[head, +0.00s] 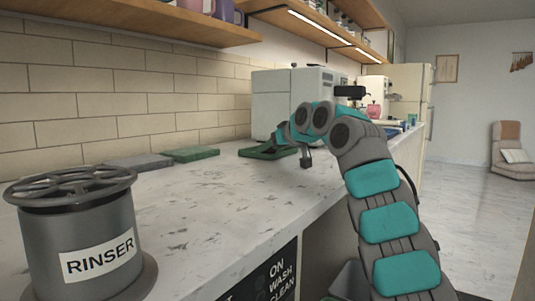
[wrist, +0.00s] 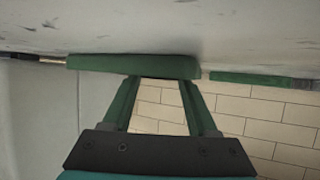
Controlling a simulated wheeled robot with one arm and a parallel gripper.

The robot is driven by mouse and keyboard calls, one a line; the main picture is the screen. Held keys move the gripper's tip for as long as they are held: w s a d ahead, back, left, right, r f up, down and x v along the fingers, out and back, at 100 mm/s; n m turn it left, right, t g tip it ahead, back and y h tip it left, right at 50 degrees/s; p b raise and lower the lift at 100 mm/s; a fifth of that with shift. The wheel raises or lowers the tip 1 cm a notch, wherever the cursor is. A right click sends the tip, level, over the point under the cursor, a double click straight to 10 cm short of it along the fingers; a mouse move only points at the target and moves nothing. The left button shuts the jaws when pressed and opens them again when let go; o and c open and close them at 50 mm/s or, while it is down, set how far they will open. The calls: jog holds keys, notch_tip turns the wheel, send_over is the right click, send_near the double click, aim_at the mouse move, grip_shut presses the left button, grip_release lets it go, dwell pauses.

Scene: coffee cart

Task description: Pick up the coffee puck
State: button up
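I cannot make out a coffee puck in either view. A dark green flat slab (head: 262,153) lies on the counter beside my gripper (head: 305,160), and a green slab also spans the wrist view (wrist: 133,65) just past the fingertips. My gripper in the wrist view (wrist: 160,84) is open. Its two green fingers are apart, with only wall tiles showing between them. The fingertips are close to the slab's edge; I cannot tell whether they touch it. In the head view my arm hides part of the counter behind the gripper.
A grey rinser (head: 85,235) stands at the counter's near left. A grey flat slab (head: 138,162) and another green slab (head: 191,154) lie by the tiled wall. A white machine (head: 275,100) stands behind my gripper. The marble counter (head: 215,205) is clear in front.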

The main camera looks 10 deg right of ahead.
aim_at(270, 150)
jog(key=c, duration=0.7)
jog(key=shift+r, duration=0.15)
jog(key=shift+a+r+p, duration=0.1)
jog(key=shift+r+p, duration=0.95)
jog(key=shift+r, duration=0.55)
jog(key=shift+s, duration=0.1)
jog(key=s+a+b, duration=0.1)
jog(key=s+b, duration=0.2)
jog(key=s, duration=0.1)
jog(key=s+a+r+b, duration=0.1)
jog(key=s+b, duration=0.3)
jog(key=s, duration=0.1)
jog(key=s+a+b, duration=0.2)
jog(key=s+b, duration=0.1)
jog(key=s, duration=0.2)
jog(key=shift+s+r+b, duration=0.15)
jog(key=shift+s+b, duration=0.1)
jog(key=shift+b, duration=0.15)
jog(key=shift+s+r, duration=0.1)
jog(key=shift+s, duration=0.3)
